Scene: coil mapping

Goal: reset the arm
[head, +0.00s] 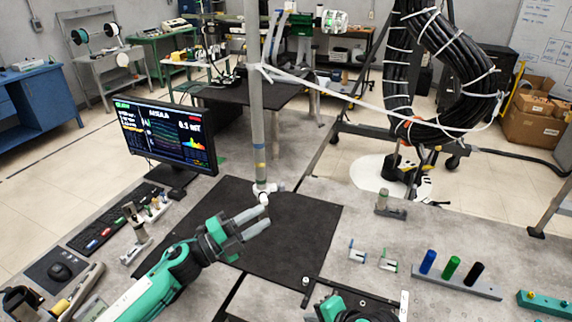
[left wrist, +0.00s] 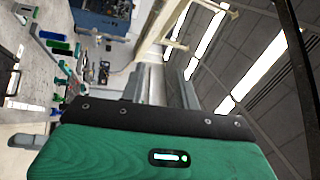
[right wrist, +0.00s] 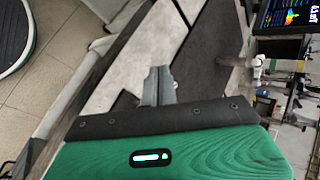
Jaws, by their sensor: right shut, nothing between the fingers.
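My left arm comes in from the lower left in the head view, and its gripper (head: 266,217) is over the black mat (head: 300,222). Its two fingers stand apart with nothing between them. My right arm shows only as a green part at the bottom edge of the head view. In the right wrist view my right gripper (right wrist: 158,72) has its fingers together and holds nothing; pale and dark surfaces lie beyond it.
A grey pole (head: 256,110) with a white fitting at its base (head: 264,190) stands close beyond the left gripper. A monitor (head: 168,135) and keyboard (head: 115,218) are at left. A rack of coloured cylinders (head: 455,283) is at right. A thick black cable coil (head: 460,75) hangs behind.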

